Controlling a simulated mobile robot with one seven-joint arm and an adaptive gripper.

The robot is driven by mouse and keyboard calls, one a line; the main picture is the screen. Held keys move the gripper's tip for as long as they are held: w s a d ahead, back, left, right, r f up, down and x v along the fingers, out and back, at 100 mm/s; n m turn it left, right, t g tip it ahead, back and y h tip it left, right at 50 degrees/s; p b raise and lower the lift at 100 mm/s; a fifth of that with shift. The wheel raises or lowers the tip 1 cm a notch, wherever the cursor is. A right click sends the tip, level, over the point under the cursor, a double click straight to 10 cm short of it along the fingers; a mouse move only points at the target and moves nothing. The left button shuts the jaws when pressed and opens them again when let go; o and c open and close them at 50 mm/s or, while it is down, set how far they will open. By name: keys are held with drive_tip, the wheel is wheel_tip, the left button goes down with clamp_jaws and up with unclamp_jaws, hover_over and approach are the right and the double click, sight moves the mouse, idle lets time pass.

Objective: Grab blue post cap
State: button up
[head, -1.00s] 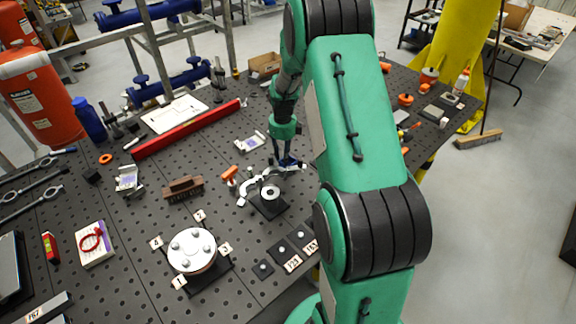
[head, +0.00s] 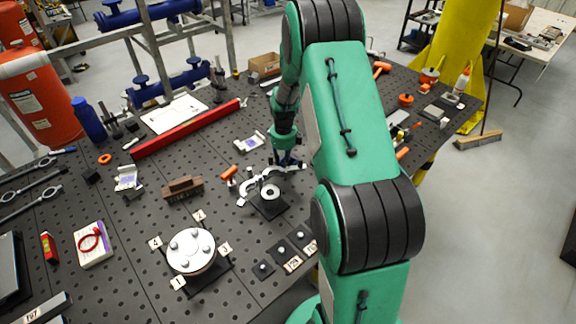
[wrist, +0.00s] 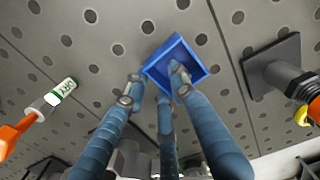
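The blue post cap (wrist: 196,66) is a small square, open-topped blue piece at the upper middle of the wrist view, over the dark perforated table. My gripper (wrist: 155,82) has several blue, grey-tipped fingers, and they are spread apart. The right fingertip overlaps the inside of the cap; the left fingertip is beside its left corner. Whether they touch it is unclear. In the head view my gripper (head: 285,160) is low over the table, behind a silver curved part (head: 256,183), and the cap is hard to make out there.
In the wrist view, a black square base with a threaded fitting (wrist: 272,70) stands right of the cap, and a white-and-orange item (wrist: 46,105) lies left. The head view shows a round flanged plate (head: 190,250) in front and a long red bar (head: 185,130) behind.

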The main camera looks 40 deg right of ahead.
clamp_jaws()
wheel_tip(320, 180, up, 10)
drive_tip(key=shift+p, duration=0.55)
idle(0.8)
